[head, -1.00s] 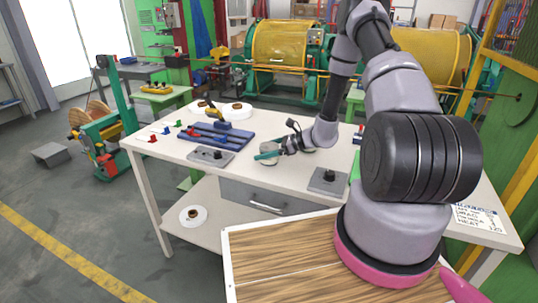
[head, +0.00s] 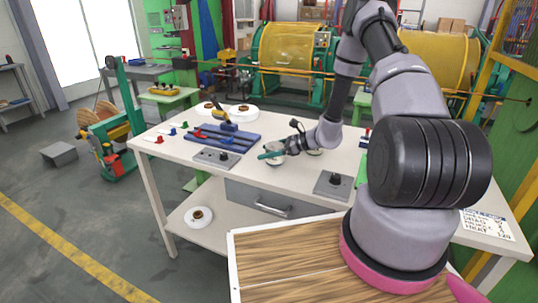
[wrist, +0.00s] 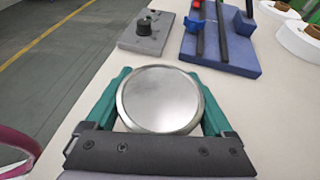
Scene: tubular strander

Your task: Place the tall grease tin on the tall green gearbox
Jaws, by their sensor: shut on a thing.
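In the wrist view a round tin with a bare metal lid (wrist: 160,98) sits between the two teal fingers of my gripper (wrist: 160,92), which touch its sides. In the head view the same tin (head: 277,160) shows small under my gripper (head: 272,153), over the middle of the white table. Its height and whether it is clear of the tabletop cannot be told. No thing in view can be told for sure as the tall green gearbox. A green piece (head: 362,172) on the table is mostly hidden behind my arm.
The white table (head: 190,145) holds a blue slotted fixture (head: 225,138), two grey plates with black knobs (head: 217,158) (head: 333,186), white rolls (head: 243,112) and small coloured pieces. A wood-topped surface (head: 290,260) is in front. A green reel stand (head: 118,140) stands left.

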